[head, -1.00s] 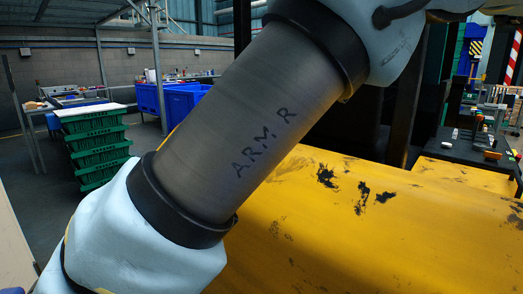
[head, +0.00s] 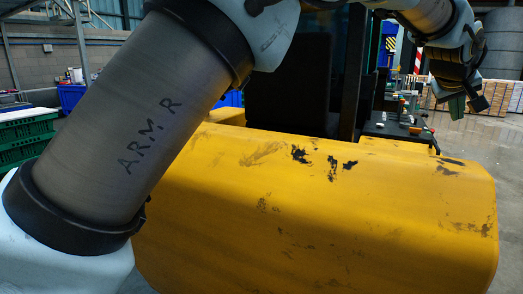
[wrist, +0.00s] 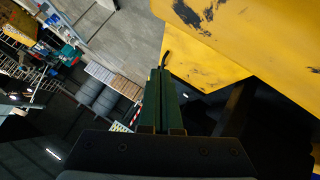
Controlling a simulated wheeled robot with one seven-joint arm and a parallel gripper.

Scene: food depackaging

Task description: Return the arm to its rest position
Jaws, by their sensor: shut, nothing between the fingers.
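My gripper (head: 466,105) is at the upper right of the head view, with its green fingers pointing down, in the air to the right of a yellow machine. In the wrist view the two green fingers of my gripper (wrist: 160,102) lie side by side. They are shut with nothing between them. My arm, marked "ARM. R", crosses the left and upper part of the head view.
The scuffed yellow machine body (head: 320,210) fills the middle and also shows in the wrist view (wrist: 240,35). Green crates (head: 28,135) stand at the left. Open floor (head: 480,140) lies to the right.

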